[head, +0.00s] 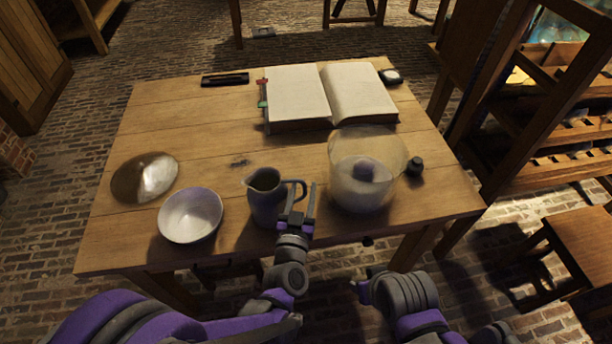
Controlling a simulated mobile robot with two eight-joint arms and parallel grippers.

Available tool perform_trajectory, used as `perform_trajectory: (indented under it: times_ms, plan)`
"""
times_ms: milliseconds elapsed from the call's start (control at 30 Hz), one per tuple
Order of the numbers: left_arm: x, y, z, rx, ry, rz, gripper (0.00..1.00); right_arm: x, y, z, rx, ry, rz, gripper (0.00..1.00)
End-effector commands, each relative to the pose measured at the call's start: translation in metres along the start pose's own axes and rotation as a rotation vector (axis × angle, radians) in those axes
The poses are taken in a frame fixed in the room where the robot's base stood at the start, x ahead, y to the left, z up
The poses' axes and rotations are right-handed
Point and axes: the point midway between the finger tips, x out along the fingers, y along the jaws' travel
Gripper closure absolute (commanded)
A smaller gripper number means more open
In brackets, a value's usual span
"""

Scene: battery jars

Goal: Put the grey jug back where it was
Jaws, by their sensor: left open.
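The grey jug (265,199) stands upright on the wooden table (190,115), near its front edge. Its spout points left and its handle faces right. My left gripper (299,203) is at the handle, its two fingers apart around or beside it; I cannot tell which. My right arm is low at the front, off the table, and its gripper fingers cannot be made out.
A white bowl (190,216) stands close left of the jug, with a shiny round plate or lid (145,178) behind it. A glass jar (362,190) with something inside stands right, beside a small dark stopper (414,166). An open book (328,95) lies at the back.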

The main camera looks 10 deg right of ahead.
Motion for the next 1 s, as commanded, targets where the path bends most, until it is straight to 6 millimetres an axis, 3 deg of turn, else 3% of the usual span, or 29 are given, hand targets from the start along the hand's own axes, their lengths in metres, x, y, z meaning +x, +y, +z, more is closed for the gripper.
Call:
perform_trajectory:
  times_ms: [100, 333, 1000]
  plan:
    - [-0.027, 0.001, 0.0, 0.0, 0.0, 0.002, 0.56, 0.001, 0.0, 0.001, 0.0, 0.0, 0.0, 0.5]
    - [-0.059, 0.0, 0.0, -0.001, -0.001, 0.001, 0.56, 0.003, 0.0, 0.001, 0.0, -0.001, 0.0, 0.5]
    - [-0.065, 0.0, 0.0, 0.0, -0.001, 0.0, 0.56, 0.003, 0.0, 0.001, 0.0, -0.001, 0.0, 0.5]
